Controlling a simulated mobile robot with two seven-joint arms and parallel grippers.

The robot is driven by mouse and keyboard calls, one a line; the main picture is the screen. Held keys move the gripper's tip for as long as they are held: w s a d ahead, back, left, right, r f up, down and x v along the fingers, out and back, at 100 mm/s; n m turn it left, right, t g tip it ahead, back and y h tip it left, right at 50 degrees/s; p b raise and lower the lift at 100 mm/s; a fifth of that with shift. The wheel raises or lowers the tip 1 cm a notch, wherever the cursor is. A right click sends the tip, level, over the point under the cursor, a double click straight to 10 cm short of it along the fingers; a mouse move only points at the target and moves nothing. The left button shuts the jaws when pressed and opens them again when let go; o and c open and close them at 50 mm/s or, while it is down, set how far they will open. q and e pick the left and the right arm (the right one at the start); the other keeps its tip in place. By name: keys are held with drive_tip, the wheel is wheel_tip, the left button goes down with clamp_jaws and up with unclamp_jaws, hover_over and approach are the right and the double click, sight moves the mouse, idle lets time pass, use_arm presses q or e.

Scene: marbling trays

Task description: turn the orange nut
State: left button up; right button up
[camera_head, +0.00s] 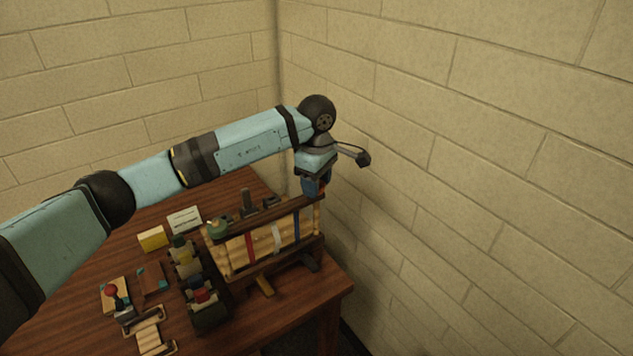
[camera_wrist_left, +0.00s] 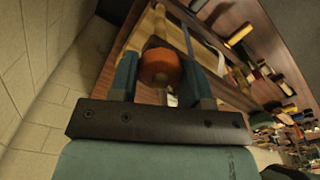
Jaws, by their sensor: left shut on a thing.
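The orange nut (camera_wrist_left: 160,67) is a round orange piece in the left wrist view, at the end of a wooden frame. My left gripper (camera_wrist_left: 158,72) has its two teal fingers on either side of the nut, shut on it. In the head view, my left gripper (camera_head: 316,187) points down at the far right end of the wooden frame (camera_head: 262,218). Only a small orange-red bit of the nut shows there, mostly hidden by the fingers. My right gripper is in neither view.
The frame holds pale wooden slats with red, white and blue bands (camera_head: 277,238). A dark rack with small jars (camera_head: 201,296), a yellow block (camera_head: 152,238) and a white card (camera_head: 184,220) lie left of it. Block walls (camera_head: 450,150) stand close behind and to the right.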

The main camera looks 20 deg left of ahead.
use_arm(q)
drive_tip(key=shift+f+m+b, duration=0.15)
drive_tip(key=shift+m+b, duration=0.45)
drive_tip(key=shift+b, duration=0.25)
drive_tip(key=m+b, duration=0.3)
drive_tip(key=shift+b, duration=0.3)
drive_tip(key=shift+m+b, duration=0.75)
drive_tip(key=shift+m, duration=0.45)
drive_tip(key=o, duration=0.7)
drive_tip(key=shift+o, duration=1.1)
drive_tip(key=shift+r, duration=0.2)
